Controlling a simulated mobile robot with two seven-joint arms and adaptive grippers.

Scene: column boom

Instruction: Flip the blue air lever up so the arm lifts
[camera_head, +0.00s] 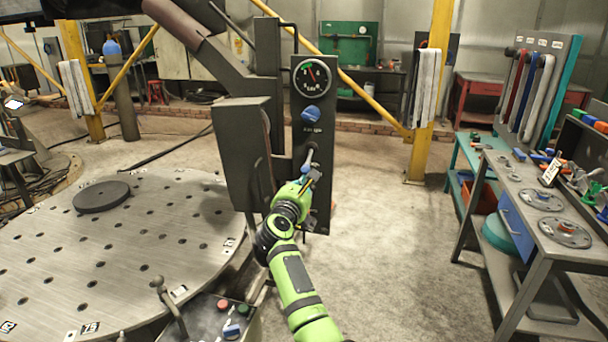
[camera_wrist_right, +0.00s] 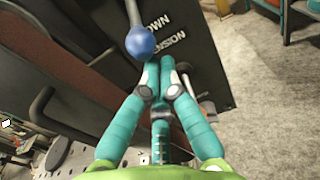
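The dark control column (camera_head: 311,85) stands at the centre of the head view. On its face a grey lever hangs down, with a blue ball (camera_head: 306,168) at its lower end. In the right wrist view the blue ball (camera_wrist_right: 140,42) is large, near the letters "DOWN". My right gripper (camera_head: 308,178) is at the ball's height, partly hiding the lever. In the wrist view the teal fingertips of the right gripper (camera_wrist_right: 160,68) are together, just below and right of the ball. The ball is not between them; contact cannot be told. My left gripper is not in view.
A gauge (camera_head: 311,77) and a blue knob (camera_head: 311,114) sit higher on the column. A round perforated table (camera_head: 140,235) lies left. A control box (camera_head: 215,318) with buttons stands at the bottom. A workbench (camera_head: 540,235) is at right, with clear floor between.

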